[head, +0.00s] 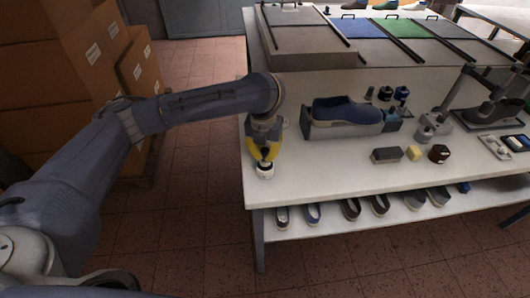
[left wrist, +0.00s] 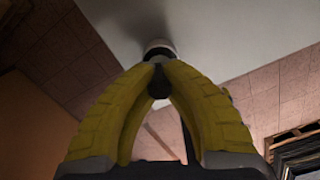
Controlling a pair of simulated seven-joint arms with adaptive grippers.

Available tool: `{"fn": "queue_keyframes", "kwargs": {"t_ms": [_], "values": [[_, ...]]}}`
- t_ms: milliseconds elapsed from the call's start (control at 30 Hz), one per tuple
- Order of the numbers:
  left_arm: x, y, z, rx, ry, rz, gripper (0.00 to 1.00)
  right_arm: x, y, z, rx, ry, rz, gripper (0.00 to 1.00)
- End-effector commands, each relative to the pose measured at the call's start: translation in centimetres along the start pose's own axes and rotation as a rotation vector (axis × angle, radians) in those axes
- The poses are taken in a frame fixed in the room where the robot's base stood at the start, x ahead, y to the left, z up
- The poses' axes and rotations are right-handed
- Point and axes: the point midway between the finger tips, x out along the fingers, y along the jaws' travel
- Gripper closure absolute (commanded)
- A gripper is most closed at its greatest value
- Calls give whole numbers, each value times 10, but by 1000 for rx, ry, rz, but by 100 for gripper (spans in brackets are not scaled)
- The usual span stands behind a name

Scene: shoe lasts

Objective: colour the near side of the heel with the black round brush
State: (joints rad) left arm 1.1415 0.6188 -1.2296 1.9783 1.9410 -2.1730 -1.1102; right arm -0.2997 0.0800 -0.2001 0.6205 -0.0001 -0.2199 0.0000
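A blue shoe (head: 345,110) lies lengthwise on a grey holder (head: 340,130) on the white table. I cannot tell for certain which end is its heel. My left gripper (head: 264,160) is over the table's left end, left of the shoe and apart from it, pointing down. Its yellow fingers close on a small round tool (head: 265,170) with a white part. In the left wrist view the fingertips (left wrist: 158,82) meet at a dark piece, with a white round end (left wrist: 158,48) beyond. It may be the round brush; its bristles are not clear. My right gripper is not in view.
A dark block (head: 386,155), a yellow sponge (head: 413,153) and a brown round piece (head: 438,154) lie in front of the holder. Small dark-blue jars (head: 401,93) stand behind it. A stand with a dark shoe (head: 492,112) is at right. Several shoes sit on the lower shelf (head: 335,228).

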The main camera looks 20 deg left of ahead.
Motion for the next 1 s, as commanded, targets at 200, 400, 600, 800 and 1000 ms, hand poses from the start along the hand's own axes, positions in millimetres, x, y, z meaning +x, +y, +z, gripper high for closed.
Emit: {"fn": "queue_keyframes", "kwargs": {"t_ms": [200, 400, 600, 800, 1000], "values": [[0, 0, 0, 0, 0, 0, 100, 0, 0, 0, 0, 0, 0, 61], [2, 0, 0, -1, 0, 0, 100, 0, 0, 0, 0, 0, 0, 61], [4, 0, 0, -1, 0, 0, 100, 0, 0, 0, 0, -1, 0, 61], [6, 0, -1, -1, 0, 0, 100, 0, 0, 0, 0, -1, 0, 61], [8, 0, -1, -1, 1, 0, 100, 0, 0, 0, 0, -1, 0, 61]]}}
